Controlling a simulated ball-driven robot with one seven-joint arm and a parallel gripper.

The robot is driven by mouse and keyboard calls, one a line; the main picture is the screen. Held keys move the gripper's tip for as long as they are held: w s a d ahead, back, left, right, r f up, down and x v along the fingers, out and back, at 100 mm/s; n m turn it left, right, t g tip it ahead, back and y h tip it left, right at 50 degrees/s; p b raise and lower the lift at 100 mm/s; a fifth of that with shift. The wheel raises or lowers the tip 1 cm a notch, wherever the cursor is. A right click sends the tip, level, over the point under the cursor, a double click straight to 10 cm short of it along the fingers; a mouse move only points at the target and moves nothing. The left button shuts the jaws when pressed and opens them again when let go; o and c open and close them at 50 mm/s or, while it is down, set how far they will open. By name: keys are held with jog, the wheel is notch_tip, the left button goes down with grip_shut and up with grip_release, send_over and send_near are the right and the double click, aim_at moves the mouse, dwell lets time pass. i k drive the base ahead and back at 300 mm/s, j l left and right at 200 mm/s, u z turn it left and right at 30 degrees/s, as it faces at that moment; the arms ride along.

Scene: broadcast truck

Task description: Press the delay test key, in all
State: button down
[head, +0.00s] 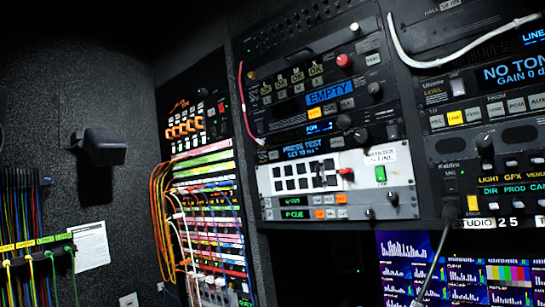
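A rack unit with a blue-lit display (303,148) reading "PRESS TEST" and a smaller second line sits in the middle rack. A black knob (361,135) is at its right. Directly below is a pale panel (264,180) with a grid of black keys (304,177), a red toggle or lever (346,174) and a green switch (380,175). A paper label above the green switch is too small to read surely. I cannot tell which key is the delay test key; no key plainly carries that name. My gripper is not in view.
A white cable (455,50) loops across the upper right units, and a black cable (435,260) hangs before the monitors (460,270). Orange patch cords (160,215) droop from the left patchbay. A dark box (104,146) juts from the left wall.

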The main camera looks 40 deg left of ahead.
aim_at(272, 154)
jog(key=i+j+u, duration=0.3)
jog(key=i+j, duration=0.7)
